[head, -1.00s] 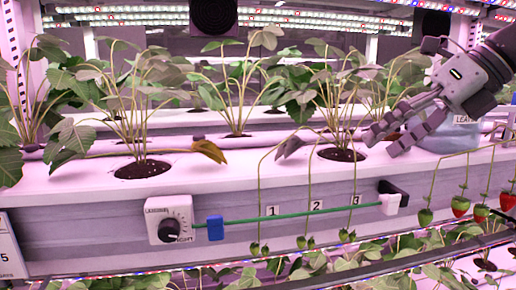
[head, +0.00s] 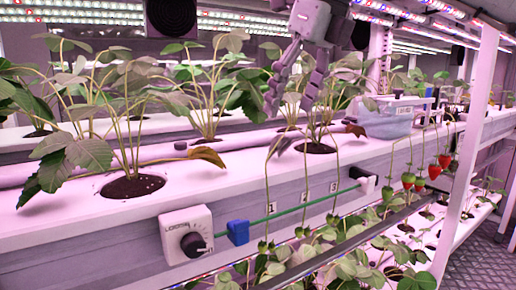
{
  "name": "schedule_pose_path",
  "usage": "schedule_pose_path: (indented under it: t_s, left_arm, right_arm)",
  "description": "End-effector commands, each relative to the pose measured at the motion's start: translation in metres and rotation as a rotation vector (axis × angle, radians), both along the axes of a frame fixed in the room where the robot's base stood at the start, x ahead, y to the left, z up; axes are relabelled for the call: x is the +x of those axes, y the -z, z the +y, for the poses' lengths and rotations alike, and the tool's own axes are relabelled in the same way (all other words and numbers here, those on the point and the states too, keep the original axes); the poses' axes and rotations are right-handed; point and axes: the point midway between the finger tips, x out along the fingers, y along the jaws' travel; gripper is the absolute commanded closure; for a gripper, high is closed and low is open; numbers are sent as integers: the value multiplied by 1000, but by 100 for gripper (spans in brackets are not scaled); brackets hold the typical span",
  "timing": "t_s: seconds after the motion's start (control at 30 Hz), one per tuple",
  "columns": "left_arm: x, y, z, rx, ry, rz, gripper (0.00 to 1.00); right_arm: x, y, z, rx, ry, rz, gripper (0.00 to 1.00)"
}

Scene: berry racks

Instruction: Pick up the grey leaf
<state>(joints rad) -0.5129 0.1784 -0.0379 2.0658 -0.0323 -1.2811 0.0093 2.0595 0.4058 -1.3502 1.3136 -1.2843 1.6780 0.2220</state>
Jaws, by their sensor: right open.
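A drooping grey leaf (head: 284,145) hangs at the front edge of the white shelf, left of the right-hand plant's soil hole. My right gripper (head: 289,106) is open and points down above it, with its two fingers spread. The fingers appear empty and overlap the plant foliage in the picture. I cannot tell the exact depth gap between the fingertips and the leaf. My left gripper is not in view.
A yellow-brown leaf (head: 207,156) lies left of the grey one. A clear bluish bin (head: 388,120) stands at the right. A dial box (head: 187,235) and a green rod (head: 290,212) are on the shelf front. Strawberries (head: 436,167) hang at right.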

Motion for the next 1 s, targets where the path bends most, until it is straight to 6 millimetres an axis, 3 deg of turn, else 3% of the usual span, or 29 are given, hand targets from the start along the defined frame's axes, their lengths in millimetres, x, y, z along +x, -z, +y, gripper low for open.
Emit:
schedule_pose_path:
  t_s: [0.5,0.83,1.0]
  left_arm:
    - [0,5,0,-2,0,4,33]
    - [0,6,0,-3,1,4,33]
    - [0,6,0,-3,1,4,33]
  right_arm:
    - [16,61,17,-1,0,1,33]
    - [19,70,20,1,0,-1,33]
    - [19,70,20,1,0,-1,51]
